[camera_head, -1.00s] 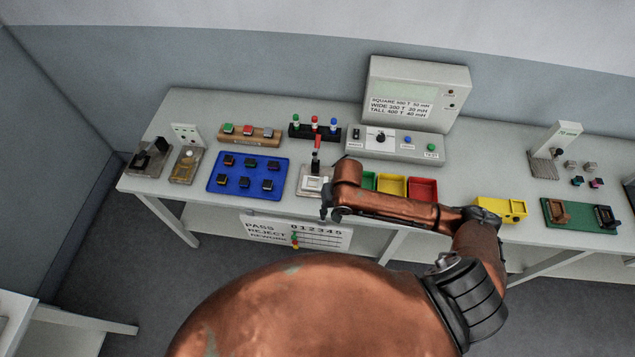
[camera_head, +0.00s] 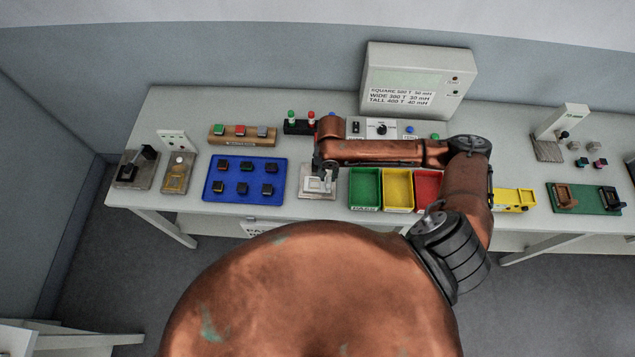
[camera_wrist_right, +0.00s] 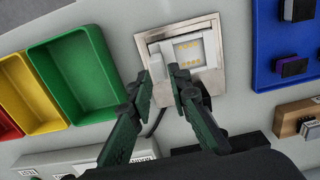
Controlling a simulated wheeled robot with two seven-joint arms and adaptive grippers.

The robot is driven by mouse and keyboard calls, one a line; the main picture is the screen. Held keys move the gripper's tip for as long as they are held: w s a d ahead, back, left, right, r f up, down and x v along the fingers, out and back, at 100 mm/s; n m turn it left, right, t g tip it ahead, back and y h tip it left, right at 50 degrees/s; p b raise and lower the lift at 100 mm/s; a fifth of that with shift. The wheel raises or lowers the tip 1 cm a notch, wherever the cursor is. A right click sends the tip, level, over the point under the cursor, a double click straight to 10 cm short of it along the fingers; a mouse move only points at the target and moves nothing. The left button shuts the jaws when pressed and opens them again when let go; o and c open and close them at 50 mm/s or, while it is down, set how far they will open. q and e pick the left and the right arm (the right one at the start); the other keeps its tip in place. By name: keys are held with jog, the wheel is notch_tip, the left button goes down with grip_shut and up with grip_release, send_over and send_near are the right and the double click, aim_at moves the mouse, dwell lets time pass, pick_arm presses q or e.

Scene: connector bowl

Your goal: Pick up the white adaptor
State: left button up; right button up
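A white adaptor-like piece (camera_wrist_right: 187,53) with yellow markings sits on a square metal plate (camera_wrist_right: 217,72) in the right wrist view. I cannot tell for sure that it is the white adaptor. In the head view the same white piece (camera_head: 315,185) lies on its plate, partly covered by my right gripper (camera_head: 324,172). In the wrist view my right gripper (camera_wrist_right: 162,78) has its two dark fingers apart. The tips are at the piece's near edge, close to a raised white block (camera_wrist_right: 156,66); contact cannot be told. My left gripper is not in view.
A blue tray (camera_head: 208,196) with several dark connectors is left of the plate. Green (camera_head: 364,190), yellow (camera_head: 397,190) and red (camera_head: 427,188) bins stand to its right. A test box (camera_head: 420,75) stands behind. My right forearm passes above the bins.

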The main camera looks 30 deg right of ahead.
aim_at(329, 180)
jog(key=f, duration=0.4)
jog(key=shift+d, duration=0.2)
jog(key=shift+f, duration=0.45)
jog(key=c, duration=0.4)
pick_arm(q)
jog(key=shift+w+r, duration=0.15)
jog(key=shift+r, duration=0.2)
pick_arm(e)
grip_shut()
